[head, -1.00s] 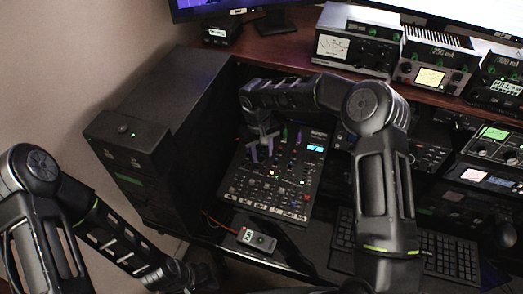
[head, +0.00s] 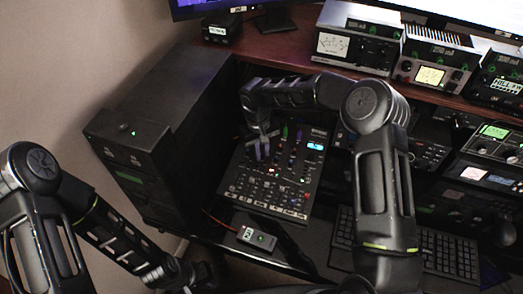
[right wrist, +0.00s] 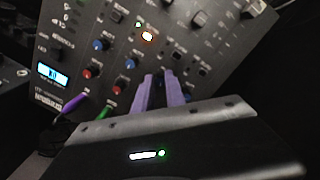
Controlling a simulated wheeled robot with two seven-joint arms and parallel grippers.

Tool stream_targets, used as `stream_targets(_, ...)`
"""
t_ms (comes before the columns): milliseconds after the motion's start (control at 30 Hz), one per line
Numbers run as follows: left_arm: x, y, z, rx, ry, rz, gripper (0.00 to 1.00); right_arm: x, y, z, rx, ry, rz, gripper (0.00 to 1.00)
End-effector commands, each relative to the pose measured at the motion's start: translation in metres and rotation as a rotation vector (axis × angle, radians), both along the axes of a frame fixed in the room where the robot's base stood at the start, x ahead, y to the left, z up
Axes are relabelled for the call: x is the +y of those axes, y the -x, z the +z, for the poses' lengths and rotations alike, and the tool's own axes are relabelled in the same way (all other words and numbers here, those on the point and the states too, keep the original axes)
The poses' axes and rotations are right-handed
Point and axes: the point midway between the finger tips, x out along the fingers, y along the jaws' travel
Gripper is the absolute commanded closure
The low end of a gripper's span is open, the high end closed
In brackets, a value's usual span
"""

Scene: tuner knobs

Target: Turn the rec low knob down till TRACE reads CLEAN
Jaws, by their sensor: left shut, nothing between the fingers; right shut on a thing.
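The mixer panel (head: 273,180) stands tilted in the rack with rows of small knobs. My right gripper (head: 262,150) reaches over its upper left part. In the right wrist view its purple fingers (right wrist: 160,92) are shut on a small knob, mostly hidden between them; I cannot read its label. Blue and red knobs, such as a red one (right wrist: 87,73), stand beside the fingers. A lit cyan display (right wrist: 52,74) is on the panel; its text is too small to read, and I cannot make out the word TRACE. My left gripper (head: 204,274) is low at the bottom, dark and shut, away from the panel.
A keyboard (head: 447,252) is at the lower right. Metered units, one white-faced (head: 333,45), stand on the wooden shelf. A black cabinet (head: 160,110) flanks the panel's left.

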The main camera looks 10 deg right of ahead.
Motion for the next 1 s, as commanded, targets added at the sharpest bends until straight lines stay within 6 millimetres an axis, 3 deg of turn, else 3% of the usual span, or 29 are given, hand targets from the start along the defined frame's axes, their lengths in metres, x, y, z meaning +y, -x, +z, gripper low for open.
stream_targets(467, 0.0, -0.001, -0.007, -0.003, 0.002, 0.0, 1.0, 0.0, 0.0, -0.002, 0.002, 0.007, 0.061, 1.0)
stream_targets(1000, -0.002, -0.005, -0.034, -0.014, 0.009, -0.004, 1.0, 0.001, 0.0, -0.002, 0.022, 0.039, 0.446, 1.0)
